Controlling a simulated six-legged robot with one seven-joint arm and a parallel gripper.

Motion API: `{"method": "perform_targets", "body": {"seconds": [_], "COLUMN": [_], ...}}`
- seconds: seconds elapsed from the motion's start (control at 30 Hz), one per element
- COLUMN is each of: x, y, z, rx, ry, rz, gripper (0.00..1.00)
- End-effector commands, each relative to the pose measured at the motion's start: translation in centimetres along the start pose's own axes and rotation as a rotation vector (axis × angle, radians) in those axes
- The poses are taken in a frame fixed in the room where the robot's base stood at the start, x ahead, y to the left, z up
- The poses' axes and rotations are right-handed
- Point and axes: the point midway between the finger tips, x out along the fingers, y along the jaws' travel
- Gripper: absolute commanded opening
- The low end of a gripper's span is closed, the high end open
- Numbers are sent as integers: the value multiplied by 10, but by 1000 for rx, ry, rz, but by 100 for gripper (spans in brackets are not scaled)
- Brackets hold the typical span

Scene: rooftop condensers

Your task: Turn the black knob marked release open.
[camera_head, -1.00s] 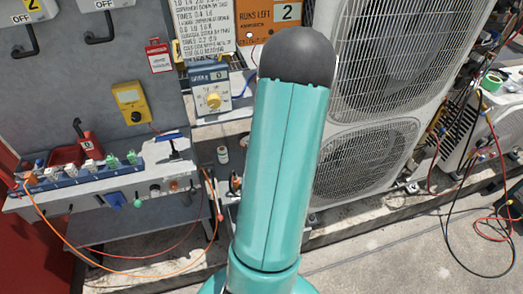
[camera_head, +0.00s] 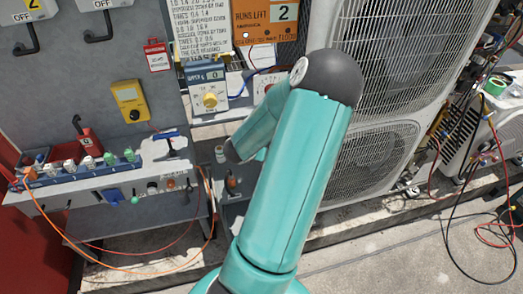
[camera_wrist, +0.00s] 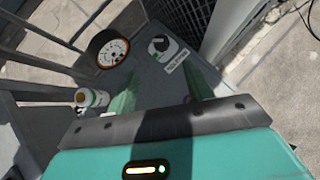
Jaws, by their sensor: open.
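A dark round knob with a pale mark (camera_wrist: 158,45) sits on top of a grey box (camera_wrist: 160,76) in the wrist view. A small white label (camera_wrist: 173,60) lies beside it; its lettering is too small to read surely. My gripper (camera_wrist: 162,92) is open and empty, its two greenish fingers apart over the near part of the box. The knob is beyond the fingertips, and I see no contact. In the head view my arm covers much of the middle, and my gripper is hidden there.
A round dial gauge (camera_wrist: 108,48) stands left of the knob, and a white canister (camera_wrist: 91,98) is nearer on the left. A rail (camera_wrist: 50,65) runs at far left. In the head view, large condensers (camera_head: 405,50) stand right and a fuse shelf (camera_head: 75,175) left.

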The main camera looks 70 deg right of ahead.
Motion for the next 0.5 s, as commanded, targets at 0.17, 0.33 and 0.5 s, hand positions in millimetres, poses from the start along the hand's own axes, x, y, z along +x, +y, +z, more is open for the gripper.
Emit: {"method": "perform_targets", "body": {"seconds": [0.17, 0.33, 0.5], "x": [16, 41, 69], "y": [-2, -2, -2], "z": [0, 0, 0], "rx": [3, 3, 1], "ry": [1, 1, 1], "rz": [-3, -2, -2], "gripper": [52, 52, 52]}}
